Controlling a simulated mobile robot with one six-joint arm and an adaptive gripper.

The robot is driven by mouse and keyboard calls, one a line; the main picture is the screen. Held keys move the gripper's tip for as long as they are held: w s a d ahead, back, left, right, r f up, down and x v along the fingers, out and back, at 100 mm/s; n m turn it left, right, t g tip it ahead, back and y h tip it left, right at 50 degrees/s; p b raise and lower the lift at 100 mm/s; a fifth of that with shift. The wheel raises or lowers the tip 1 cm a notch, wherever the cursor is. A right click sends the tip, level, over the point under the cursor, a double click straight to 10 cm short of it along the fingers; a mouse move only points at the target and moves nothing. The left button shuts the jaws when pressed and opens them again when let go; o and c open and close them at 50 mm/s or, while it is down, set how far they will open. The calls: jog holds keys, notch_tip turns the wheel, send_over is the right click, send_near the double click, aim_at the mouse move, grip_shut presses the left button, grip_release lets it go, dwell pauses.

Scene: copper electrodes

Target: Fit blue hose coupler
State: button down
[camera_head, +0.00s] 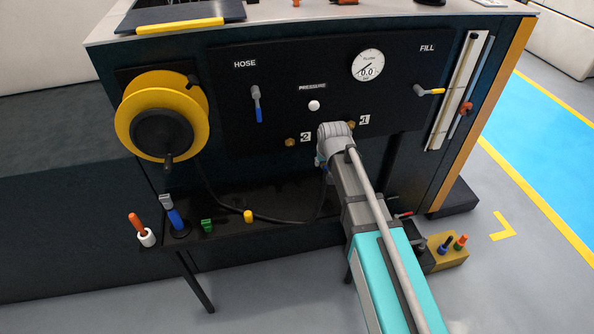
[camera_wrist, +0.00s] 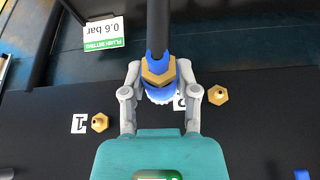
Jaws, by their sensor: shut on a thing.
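The blue hose coupler (camera_wrist: 158,62) has a brass hex collar and sits between my gripper's fingers (camera_wrist: 160,90) in the wrist view. The fingers are shut on it, and the black hose (camera_wrist: 158,22) runs from it to the top of that view. Brass port 1 (camera_wrist: 100,122) is to the left of my gripper and brass port 2 (camera_wrist: 218,95) to the right; the coupler appears apart from both. In the head view my gripper (camera_head: 322,160) is in front of the panel, below and between port 1 (camera_head: 351,125) and port 2 (camera_head: 290,142). The coupler is mostly hidden there.
A yellow hose reel (camera_head: 190,120) is at the panel's left. The HOSE valve (camera_head: 256,104), pressure gauge (camera_head: 367,65) and FILL valve (camera_head: 430,91) are above the ports. A shelf (camera_head: 275,205) below holds coloured fittings. A 0.6 bar sign (camera_wrist: 103,33) shows in the wrist view.

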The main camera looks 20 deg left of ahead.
jog(key=s+a+f+n+b, duration=0.1)
jog(key=s+a, duration=0.2)
jog(key=a, duration=0.4)
jog(key=shift+s+a+f, duration=0.25)
jog(key=shift+s+f, duration=0.05)
jog(key=shift+w+a, duration=0.5)
jog(key=shift+w, duration=0.3)
jog(key=shift+w+a, duration=0.45)
jog(key=shift+w, duration=0.4)
jog(key=shift+w+a, duration=0.5)
jog(key=shift+w, duration=0.3)
jog(key=shift+w+a, duration=0.4)
jog(key=shift+w, duration=0.2)
jog(key=shift+w+a, duration=0.35)
jog(key=shift+w, duration=0.2)
jog(key=shift+c, duration=1.4)
grip_release()
jog(key=shift+o, duration=1.4)
